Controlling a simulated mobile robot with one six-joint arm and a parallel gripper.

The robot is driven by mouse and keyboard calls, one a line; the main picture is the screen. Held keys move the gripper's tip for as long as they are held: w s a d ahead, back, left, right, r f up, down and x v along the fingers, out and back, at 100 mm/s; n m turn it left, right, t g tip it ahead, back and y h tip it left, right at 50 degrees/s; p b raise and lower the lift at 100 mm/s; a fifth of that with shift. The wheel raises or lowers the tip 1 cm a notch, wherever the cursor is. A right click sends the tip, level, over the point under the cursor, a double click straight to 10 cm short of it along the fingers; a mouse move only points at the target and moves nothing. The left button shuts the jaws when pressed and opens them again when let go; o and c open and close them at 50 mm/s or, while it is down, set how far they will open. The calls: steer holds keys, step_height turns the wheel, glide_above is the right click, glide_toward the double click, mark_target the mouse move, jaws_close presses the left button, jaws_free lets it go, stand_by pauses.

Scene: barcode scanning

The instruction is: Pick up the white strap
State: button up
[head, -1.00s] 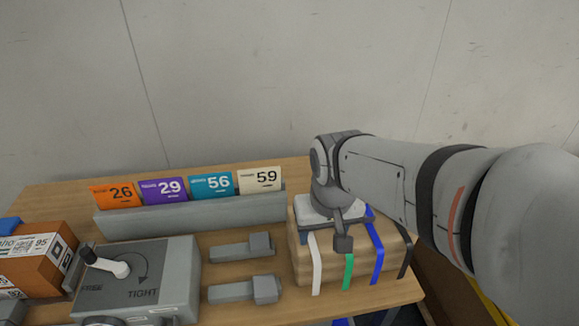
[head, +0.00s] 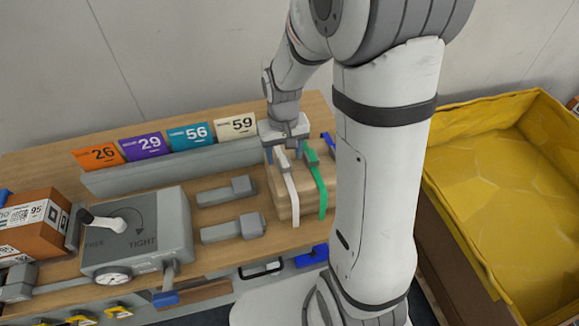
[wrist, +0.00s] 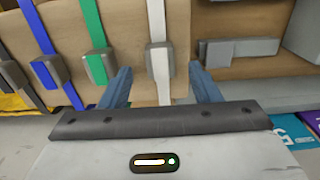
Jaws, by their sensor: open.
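The white strap (head: 292,198) hangs down the front of a wooden block (head: 282,206), left of a green strap (head: 318,188). In the wrist view the white strap (wrist: 157,25) runs between the two blue fingers of my gripper (wrist: 160,86), with a grey buckle (wrist: 161,61) on it. My gripper (head: 284,153) is open at the top of the block, with the strap between its fingers and a gap on both sides. In the head view my arm hides part of the block and the straps to the right.
In the wrist view the green strap (wrist: 93,40) and a blue strap (wrist: 42,45) lie left of the fingers. A grey number-card holder (head: 170,170), grey clamps (head: 233,229) and a lever box (head: 135,240) stand to the left. A yellow bin (head: 490,190) is at right.

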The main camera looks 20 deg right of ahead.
mark_target(284, 161)
steer(key=shift+f, duration=1.55)
steer(key=shift+s, duration=0.1)
jaws_close()
